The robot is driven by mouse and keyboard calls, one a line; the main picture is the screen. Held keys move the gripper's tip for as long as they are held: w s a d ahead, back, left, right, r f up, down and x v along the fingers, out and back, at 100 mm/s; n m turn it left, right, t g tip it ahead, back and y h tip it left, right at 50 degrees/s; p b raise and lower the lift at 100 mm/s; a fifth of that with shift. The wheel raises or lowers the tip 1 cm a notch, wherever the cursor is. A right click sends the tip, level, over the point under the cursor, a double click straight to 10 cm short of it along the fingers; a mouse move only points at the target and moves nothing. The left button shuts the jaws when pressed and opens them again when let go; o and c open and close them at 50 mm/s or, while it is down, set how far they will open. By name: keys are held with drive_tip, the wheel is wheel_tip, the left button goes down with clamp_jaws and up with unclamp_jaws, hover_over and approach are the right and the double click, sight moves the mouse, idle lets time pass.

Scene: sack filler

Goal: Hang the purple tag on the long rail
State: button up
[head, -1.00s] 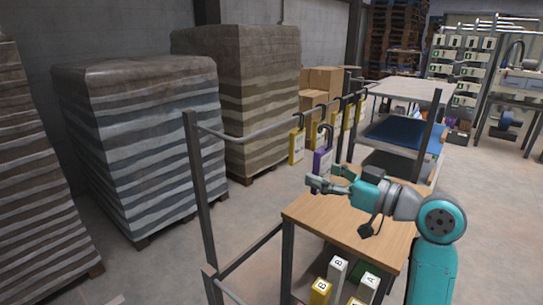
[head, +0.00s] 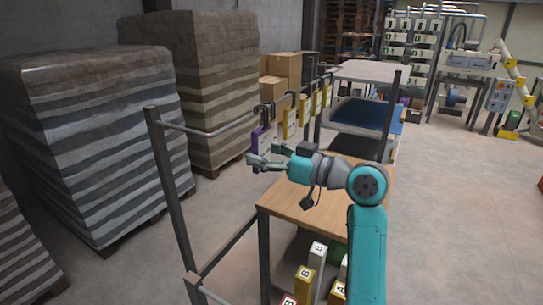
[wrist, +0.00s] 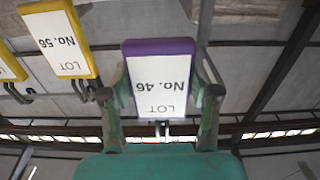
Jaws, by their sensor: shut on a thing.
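The purple tag (head: 256,138) is held upright in my gripper (head: 260,160), close to the long rail (head: 228,126). In the wrist view the purple tag (wrist: 161,80) shows its white label, "LOT No. 46", upside down between the two fingers (wrist: 160,100), which are shut on it. Its dark hook (head: 261,110) is up near the rail in the head view. I cannot tell whether the hook is over the rail or beside it. Part of the tag's lower end is hidden by my gripper.
Several yellow tags (head: 286,122) hang along the rail; one, "No. 56" (wrist: 62,45), is beside the purple tag in the wrist view. A rail post (head: 170,175) stands at the near end. A wooden table (head: 310,208) is below my arm. Wrapped pallets (head: 90,140) stand behind.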

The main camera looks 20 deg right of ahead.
drive_tip(key=shift+w+a+f, duration=0.4)
drive_tip(key=shift+w+a, duration=0.1)
drive_tip(key=shift+w, duration=0.2)
drive_tip(key=shift+w+a+f, duration=0.35)
drive_tip(key=shift+w+a, duration=0.15)
drive_tip(key=shift+w, duration=0.2)
drive_tip(key=shift+w+a+f, duration=0.4)
drive_tip(key=shift+w+a, duration=0.1)
drive_tip(key=shift+w, duration=0.2)
drive_tip(key=o, duration=1.1)
drive_tip(key=v, duration=1.2)
drive_tip(key=shift+s, duration=0.1)
